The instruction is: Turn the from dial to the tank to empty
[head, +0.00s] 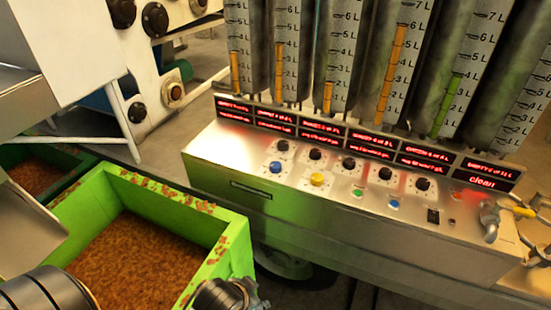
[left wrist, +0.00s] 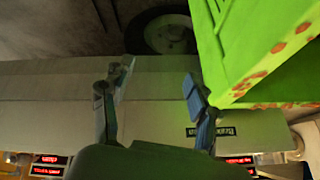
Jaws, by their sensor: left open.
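The metal control box (head: 225,150) has a row of black knobs, the first of them (head: 283,146) at the left. In front of these sit a blue dial (head: 276,168) and a yellow dial (head: 317,179). Their labels are too small to read, so I cannot tell which is the from dial. Several tanks with litre scales stand behind; one (head: 448,100) shows a green level, others orange. My left gripper (head: 250,292) is low in front of the box, beside the green crate. In the left wrist view its fingers (left wrist: 156,78) are apart and empty. My right gripper is not seen.
The bright green crate (head: 238,243) of brown mash stands left of the box; it also shows close by in the left wrist view (left wrist: 245,45). Red displays (head: 487,171) line the box's back. Yellow-handled valves (head: 524,212) stick out at its right end.

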